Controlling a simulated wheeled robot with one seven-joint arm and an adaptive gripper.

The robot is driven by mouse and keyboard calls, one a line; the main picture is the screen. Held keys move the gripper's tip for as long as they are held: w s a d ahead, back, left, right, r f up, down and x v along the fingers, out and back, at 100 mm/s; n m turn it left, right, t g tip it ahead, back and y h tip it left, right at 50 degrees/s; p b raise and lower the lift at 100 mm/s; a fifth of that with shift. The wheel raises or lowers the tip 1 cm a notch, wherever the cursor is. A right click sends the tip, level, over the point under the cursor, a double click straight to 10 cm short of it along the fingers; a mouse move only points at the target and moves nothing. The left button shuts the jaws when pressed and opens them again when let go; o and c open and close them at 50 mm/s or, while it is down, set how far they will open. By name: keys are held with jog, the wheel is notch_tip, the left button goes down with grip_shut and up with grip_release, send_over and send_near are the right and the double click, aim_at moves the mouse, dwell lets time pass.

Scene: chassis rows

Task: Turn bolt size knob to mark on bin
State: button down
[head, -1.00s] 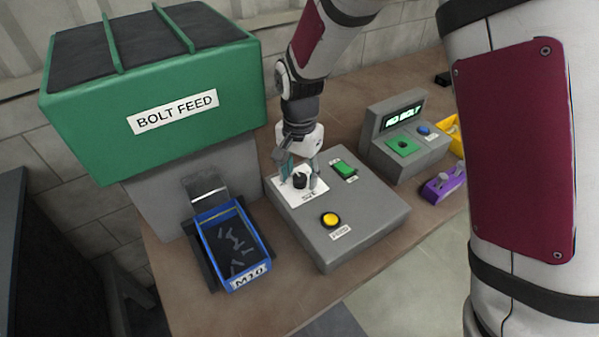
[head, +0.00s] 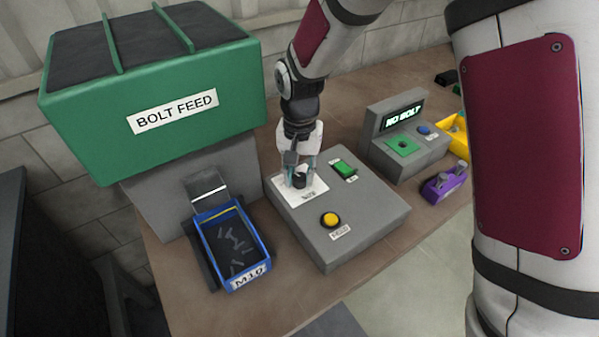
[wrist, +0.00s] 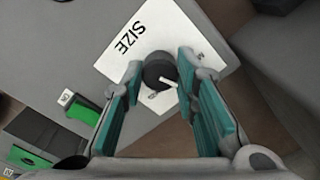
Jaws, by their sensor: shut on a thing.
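The black bolt size knob (head: 299,181) stands on a white plate (head: 314,190) marked "SIZE" on the grey control box. In the wrist view the knob (wrist: 160,71) shows a white pointer line; the marks around it are partly hidden and too small to read. My gripper (head: 300,176) points down at the knob, and its teal fingers (wrist: 162,82) are on both sides of it, shut on it. The blue bin (head: 236,247) with several dark bolts sits left of the box, and its front label (head: 251,276) reads "M10".
A green "BOLT FEED" hopper (head: 150,85) stands behind the bin. The box also has a green switch (head: 344,167) and a yellow button (head: 330,220). A "NO BOLT" display unit (head: 404,140), a purple block (head: 445,183) and a yellow bin (head: 457,130) are to the right.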

aim_at(301, 177)
jog(key=n, duration=0.6)
jog(key=shift+n, duration=0.3)
dwell(0.4)
jog(key=c, duration=1.2)
grip_release()
jog(key=shift+c, duration=0.2)
jog(key=shift+r, duration=0.1)
notch_tip(301, 177, up, 12)
jog(key=shift+d, duration=0.1)
